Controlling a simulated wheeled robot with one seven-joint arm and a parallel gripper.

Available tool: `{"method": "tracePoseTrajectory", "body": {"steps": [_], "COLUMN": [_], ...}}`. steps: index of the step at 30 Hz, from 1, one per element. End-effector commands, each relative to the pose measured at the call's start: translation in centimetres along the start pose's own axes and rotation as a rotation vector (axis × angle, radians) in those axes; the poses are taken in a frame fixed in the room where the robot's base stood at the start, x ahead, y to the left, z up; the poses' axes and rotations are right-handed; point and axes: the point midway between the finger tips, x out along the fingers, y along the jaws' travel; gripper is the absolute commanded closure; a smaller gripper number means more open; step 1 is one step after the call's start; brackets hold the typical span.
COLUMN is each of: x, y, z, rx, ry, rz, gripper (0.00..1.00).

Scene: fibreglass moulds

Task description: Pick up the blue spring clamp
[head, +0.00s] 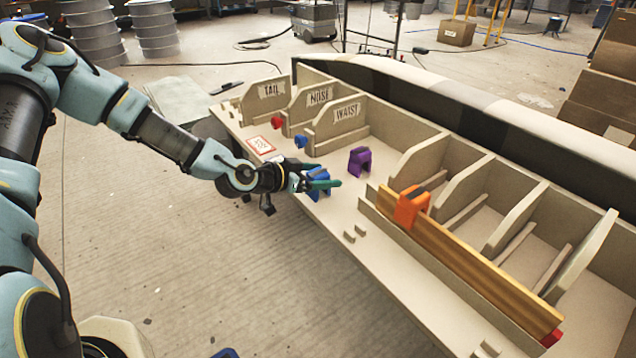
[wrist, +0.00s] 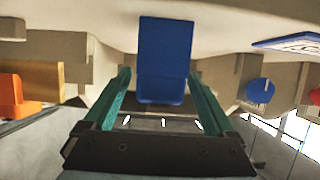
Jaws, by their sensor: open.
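The blue spring clamp (head: 317,186) stands on the beige workbench near its front edge in the head view, partly hidden by my gripper. In the wrist view the blue clamp (wrist: 165,55) is upside down in the picture, between and just beyond the green fingers. My gripper (head: 325,180) is open, with its fingers reaching to either side of the clamp. In the wrist view my gripper (wrist: 160,85) shows a gap between each finger and the clamp's lower part. I cannot tell whether either finger touches it.
A purple clamp (head: 360,161) stands just right of my gripper. An orange clamp (head: 411,207) sits on a wooden strip (head: 470,262) farther right. Slots labelled TAIL, NOSE and WAIST (head: 346,112) line the back left. A red-bordered card (head: 261,145) lies left of my gripper.

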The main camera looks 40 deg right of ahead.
Motion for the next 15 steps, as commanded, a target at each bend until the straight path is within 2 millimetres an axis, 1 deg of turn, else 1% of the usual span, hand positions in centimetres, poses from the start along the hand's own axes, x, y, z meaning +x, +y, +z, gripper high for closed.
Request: {"method": "tracePoseTrajectory", "body": {"steps": [1,4,12,14,15], "x": [0.8,1.7,1.9,1.9,1.9], "y": [0.1,0.1,0.1,0.1,0.0], "z": [0.0,0.0,0.0,0.0,0.0], "rx": [0.001,0.000,0.000,0.000,0.000], "ry": [0.001,0.000,0.000,0.000,0.000], "rz": [0.002,0.000,0.000,0.000,0.000], "gripper": [0.10,0.10,0.10,0.16,0.20]}}
